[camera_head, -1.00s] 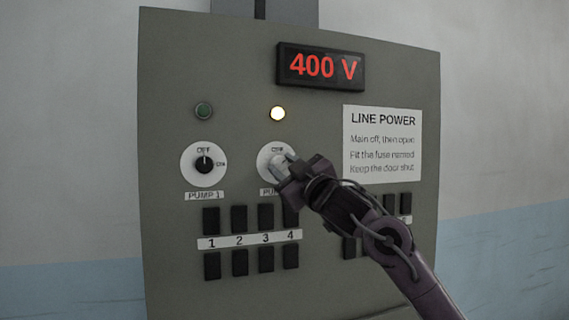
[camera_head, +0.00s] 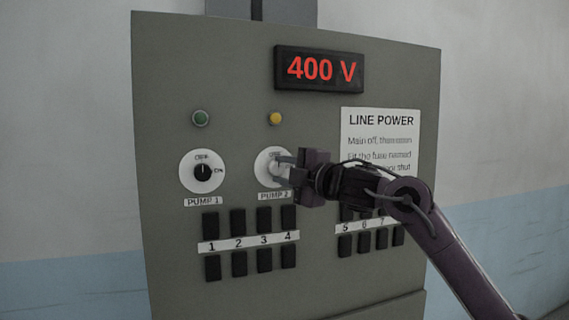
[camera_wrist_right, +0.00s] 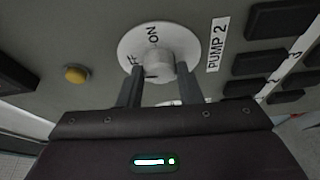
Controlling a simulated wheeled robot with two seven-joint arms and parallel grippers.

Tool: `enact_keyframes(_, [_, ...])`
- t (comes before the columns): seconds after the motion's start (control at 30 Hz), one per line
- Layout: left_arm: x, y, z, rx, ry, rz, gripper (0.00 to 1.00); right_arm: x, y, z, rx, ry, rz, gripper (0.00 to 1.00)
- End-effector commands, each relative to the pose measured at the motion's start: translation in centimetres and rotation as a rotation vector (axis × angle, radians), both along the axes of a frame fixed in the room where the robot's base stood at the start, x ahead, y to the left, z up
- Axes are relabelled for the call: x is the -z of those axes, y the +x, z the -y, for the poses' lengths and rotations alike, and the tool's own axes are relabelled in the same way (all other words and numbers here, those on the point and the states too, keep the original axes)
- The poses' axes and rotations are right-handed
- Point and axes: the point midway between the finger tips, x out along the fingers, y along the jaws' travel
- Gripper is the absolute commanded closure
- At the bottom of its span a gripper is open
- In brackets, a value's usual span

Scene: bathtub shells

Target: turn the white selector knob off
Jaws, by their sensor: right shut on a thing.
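The white selector knob (camera_wrist_right: 158,64) sits on a white round dial marked ON and OFF, beside the PUMP 2 label, in the right wrist view. In the head view its dial (camera_head: 265,164) is partly hidden behind my right gripper (camera_head: 283,168). My right gripper, also in the wrist view (camera_wrist_right: 160,82), is shut on the white knob, with one finger on each side of it. The OFF mark is partly covered by a finger. The yellow lamp (camera_head: 275,118) above this dial is unlit. My left gripper is not in view.
A black knob (camera_head: 203,173) on the PUMP 1 dial stands to the left, under a green lamp (camera_head: 201,118). Rows of black switches (camera_head: 238,221) lie below. A red 400 V display (camera_head: 319,69) and a LINE POWER sign (camera_head: 381,121) are above and right.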

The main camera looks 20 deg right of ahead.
Motion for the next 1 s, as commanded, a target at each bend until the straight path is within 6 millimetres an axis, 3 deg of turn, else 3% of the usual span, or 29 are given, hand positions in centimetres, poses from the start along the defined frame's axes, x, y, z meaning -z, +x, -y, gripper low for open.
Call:
enact_keyframes(0.3, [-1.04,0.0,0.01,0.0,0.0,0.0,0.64,-0.01,0.03,-0.03,0.0,-0.106,0.001,0.91])
enact_keyframes(0.8, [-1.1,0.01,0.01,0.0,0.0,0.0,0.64,0.11,0.04,-0.05,0.0,-0.123,0.001,0.91])
enact_keyframes(0.83, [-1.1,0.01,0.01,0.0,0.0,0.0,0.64,0.11,0.04,-0.05,0.0,-0.123,0.001,0.66])
enact_keyframes(1.0, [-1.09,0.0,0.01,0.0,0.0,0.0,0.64,0.04,0.02,-0.05,0.0,-0.121,0.002,0.46])
